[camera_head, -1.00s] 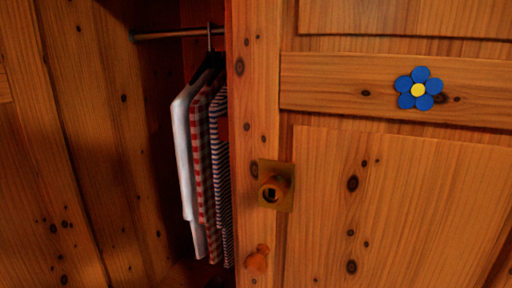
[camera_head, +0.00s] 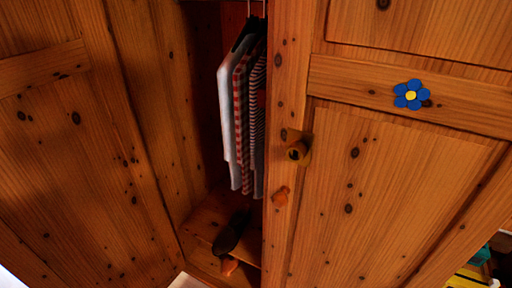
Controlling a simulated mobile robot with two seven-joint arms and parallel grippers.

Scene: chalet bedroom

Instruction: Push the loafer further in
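A dark loafer (camera_head: 232,232) lies on the wardrobe floor (camera_head: 205,222), inside the opening and below the hanging shirts. Its near end is close to the front edge of the wardrobe floor. A small orange-brown thing (camera_head: 229,265) shows just in front of it; I cannot tell what it is. The right side of the wardrobe interior is hidden behind the right door (camera_head: 400,190). Neither of my grippers is in view.
The left door (camera_head: 80,150) stands open. The right door carries a brass lock plate (camera_head: 297,146), a wooden knob (camera_head: 281,197) and a blue flower (camera_head: 411,95). Several shirts (camera_head: 240,115) hang inside. Yellow and teal things (camera_head: 468,277) show at the lower right.

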